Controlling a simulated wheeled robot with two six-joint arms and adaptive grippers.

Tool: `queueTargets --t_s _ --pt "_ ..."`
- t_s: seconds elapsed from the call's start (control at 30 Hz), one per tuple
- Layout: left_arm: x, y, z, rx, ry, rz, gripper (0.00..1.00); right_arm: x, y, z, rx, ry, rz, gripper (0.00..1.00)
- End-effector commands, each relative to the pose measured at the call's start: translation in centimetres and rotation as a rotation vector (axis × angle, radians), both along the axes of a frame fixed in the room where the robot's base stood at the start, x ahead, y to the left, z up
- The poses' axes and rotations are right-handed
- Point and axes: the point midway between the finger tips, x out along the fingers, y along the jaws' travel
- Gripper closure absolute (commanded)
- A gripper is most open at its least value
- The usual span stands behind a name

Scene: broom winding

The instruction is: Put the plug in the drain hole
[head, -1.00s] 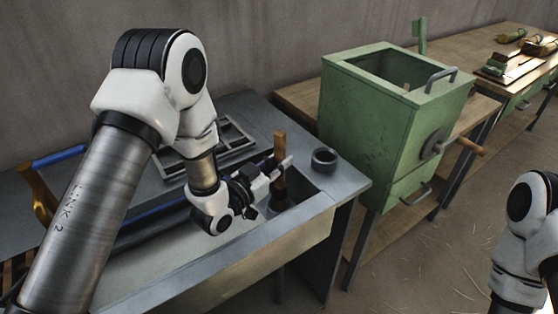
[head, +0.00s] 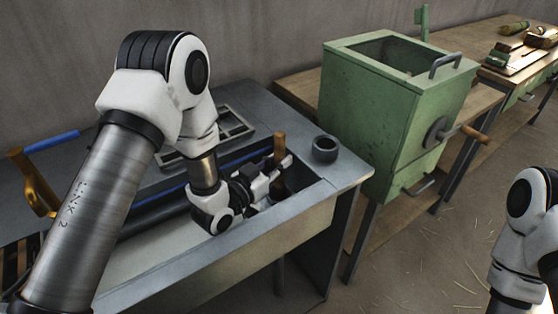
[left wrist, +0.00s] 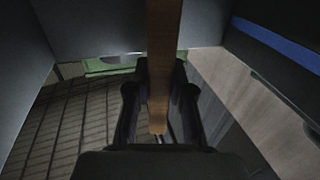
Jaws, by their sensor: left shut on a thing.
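The plug shows as a long wooden handle (head: 279,143) standing about upright at the right end of the sunken basin (head: 310,190) in the grey bench. My left gripper (head: 276,178) is shut on it, with the fingers down in the basin opening. In the left wrist view the brown handle (left wrist: 164,50) passes between the two dark fingers of my left gripper (left wrist: 160,85). The plug's lower end is hidden by the gripper and the basin wall. I cannot make out the drain hole in either view. My right gripper is out of view.
A dark round cup (head: 325,149) stands on the bench just right of the basin. A grey metal frame (head: 225,132) lies behind the basin. A green box with a crank (head: 385,110) stands right of the bench. Basin walls (left wrist: 90,25) are close around the left gripper.

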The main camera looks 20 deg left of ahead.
Motion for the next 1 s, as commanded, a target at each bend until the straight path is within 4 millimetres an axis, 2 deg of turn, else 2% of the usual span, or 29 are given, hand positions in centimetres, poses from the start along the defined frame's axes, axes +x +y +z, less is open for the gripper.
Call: queueTargets --t_s 0.67,1.0 --pt "0.00 0.02 0.03 0.000 -0.001 0.000 1.00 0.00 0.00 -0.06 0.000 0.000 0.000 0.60" --pt "0.00 0.02 -0.60 0.000 -0.001 0.000 1.00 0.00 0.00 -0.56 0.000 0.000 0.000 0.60"
